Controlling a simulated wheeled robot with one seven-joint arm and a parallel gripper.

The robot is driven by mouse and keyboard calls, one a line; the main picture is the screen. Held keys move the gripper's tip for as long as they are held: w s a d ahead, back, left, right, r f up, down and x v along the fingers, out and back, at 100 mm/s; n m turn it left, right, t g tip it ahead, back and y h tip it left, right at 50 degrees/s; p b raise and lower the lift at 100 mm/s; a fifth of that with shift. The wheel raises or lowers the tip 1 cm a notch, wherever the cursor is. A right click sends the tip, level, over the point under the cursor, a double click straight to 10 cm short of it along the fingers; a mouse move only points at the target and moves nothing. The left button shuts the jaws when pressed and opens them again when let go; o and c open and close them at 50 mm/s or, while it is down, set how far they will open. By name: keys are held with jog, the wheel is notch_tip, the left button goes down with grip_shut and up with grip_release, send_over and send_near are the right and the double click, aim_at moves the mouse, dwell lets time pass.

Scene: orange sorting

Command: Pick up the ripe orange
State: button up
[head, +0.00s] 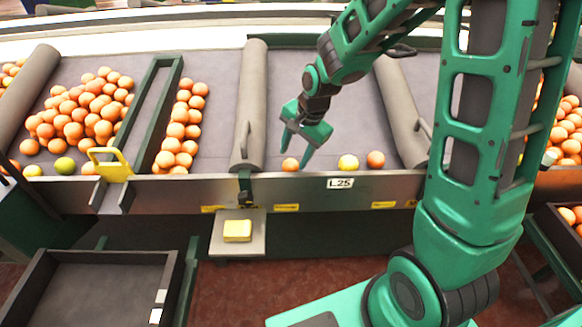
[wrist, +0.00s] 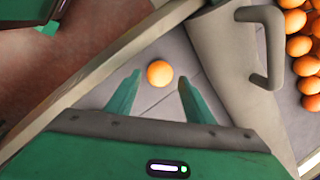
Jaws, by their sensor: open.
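My green gripper (head: 296,149) is open and empty, pointing down above the belt. In the wrist view the orange (wrist: 160,73) lies ahead of and between the two spread fingers (wrist: 158,90), apart from both. A yellow-green fruit (head: 348,163) and another ripe orange (head: 376,159) lie to the right along the same rail.
A grey roller divider (head: 250,110) with a handle stands left of the orange, another (head: 402,110) to the right. Many oranges (head: 82,108) are heaped on the left. The metal rail (head: 300,187) edges the belt. A dark tray (head: 95,290) stands below left. The belt behind the gripper is clear.

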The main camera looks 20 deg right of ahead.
aim_at(293, 162)
jog(key=shift+d+x, duration=0.15)
jog(key=shift+x, duration=1.1)
jog(key=shift+d+x, duration=0.1)
jog(key=shift+x, duration=1.2)
jog(key=shift+w, duration=0.15)
jog(key=c, duration=0.8)
